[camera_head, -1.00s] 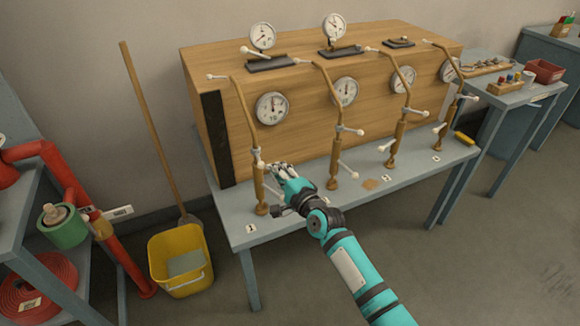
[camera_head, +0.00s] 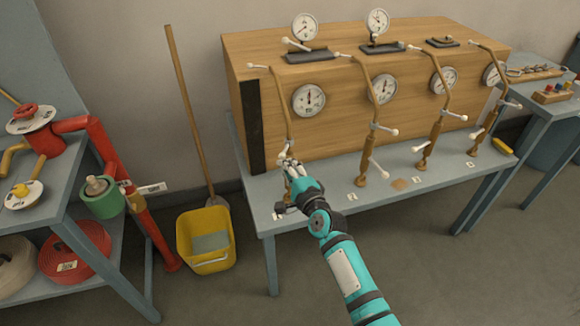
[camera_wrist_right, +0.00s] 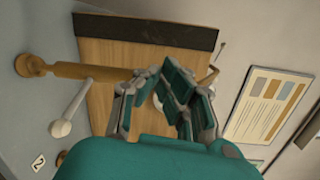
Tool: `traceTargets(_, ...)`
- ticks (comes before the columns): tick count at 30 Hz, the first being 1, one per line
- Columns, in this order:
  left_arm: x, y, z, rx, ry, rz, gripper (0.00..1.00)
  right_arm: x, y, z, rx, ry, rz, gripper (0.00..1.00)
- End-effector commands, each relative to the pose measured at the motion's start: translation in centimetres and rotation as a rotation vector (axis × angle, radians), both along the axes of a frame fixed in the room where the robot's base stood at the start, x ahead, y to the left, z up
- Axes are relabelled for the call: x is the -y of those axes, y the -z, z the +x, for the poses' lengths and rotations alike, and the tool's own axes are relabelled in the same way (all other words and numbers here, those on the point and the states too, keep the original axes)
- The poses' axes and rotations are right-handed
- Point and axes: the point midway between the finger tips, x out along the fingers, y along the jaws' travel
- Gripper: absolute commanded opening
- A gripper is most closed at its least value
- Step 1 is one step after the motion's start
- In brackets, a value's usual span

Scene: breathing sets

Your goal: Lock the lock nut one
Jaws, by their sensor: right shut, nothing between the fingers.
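Stand one, a brass post with a thin bent pipe (camera_head: 285,110), is the leftmost on the bench. My right gripper (camera_head: 287,163) is shut and empty, in front of its middle at about the height of the lock nut. The nut is mostly hidden behind the fingers, and I cannot tell whether they touch it. In the right wrist view, a brass post (camera_wrist_right: 85,71) runs to the left of my right gripper (camera_wrist_right: 160,84), with a white-knobbed lever (camera_wrist_right: 62,127) beside it. My left gripper is not in view.
A wooden cabinet (camera_head: 340,55) with gauges stands behind several similar brass stands on the grey bench (camera_head: 325,203). The second post (camera_head: 368,160) is to the right of my arm. A yellow bucket (camera_head: 195,255) and a red pipe (camera_head: 140,215) are at left.

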Motion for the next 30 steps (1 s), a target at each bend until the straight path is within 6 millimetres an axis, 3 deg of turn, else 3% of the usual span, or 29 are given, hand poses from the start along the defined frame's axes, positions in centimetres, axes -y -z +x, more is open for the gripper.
traceTargets(17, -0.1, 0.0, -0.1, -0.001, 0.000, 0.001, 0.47, 0.2, 0.0, -0.4, 0.000, 0.001, 0.001, 0.00)
traceTargets(20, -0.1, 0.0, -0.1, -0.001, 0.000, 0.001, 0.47, 0.6, 0.0, -1.5, -0.001, 0.001, 0.002, 0.00)
traceTargets(30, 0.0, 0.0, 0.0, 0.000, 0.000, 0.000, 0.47, 3.5, -0.4, -8.0, -0.001, 0.001, -0.001, 0.00)
